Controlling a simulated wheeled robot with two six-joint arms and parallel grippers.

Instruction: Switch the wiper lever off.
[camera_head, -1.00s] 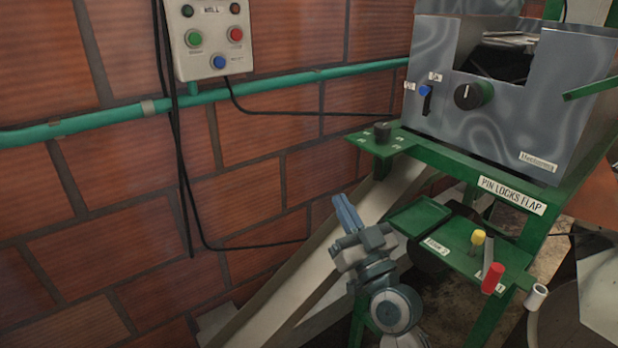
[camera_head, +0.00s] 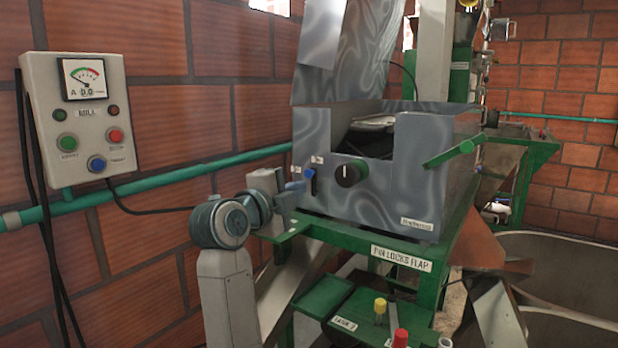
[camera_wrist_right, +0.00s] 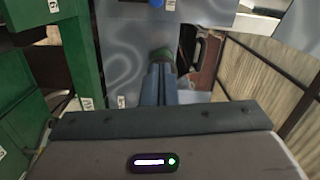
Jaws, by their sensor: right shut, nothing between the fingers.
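The lever (camera_head: 310,184) with a blue knob sits in a dark slot on the front of the grey metal housing (camera_head: 400,190), with small white labels beside it. Its blue knob is at the upper end of the slot. I take it to be the wiper lever; its labels are too small to read. My right gripper (camera_head: 296,187) is shut and empty, its fingertips just left of the lever in the head view. Whether they touch it I cannot tell. In the right wrist view the shut fingers (camera_wrist_right: 158,85) point at the housing. My left gripper is out of view.
A black round knob (camera_head: 351,173) is right of the lever. A green bar (camera_head: 450,155) sticks out at the housing's right. A green frame (camera_head: 345,236) lies below, with yellow (camera_head: 380,306) and red (camera_head: 400,338) handles lower down. A control box (camera_head: 85,125) hangs on the brick wall.

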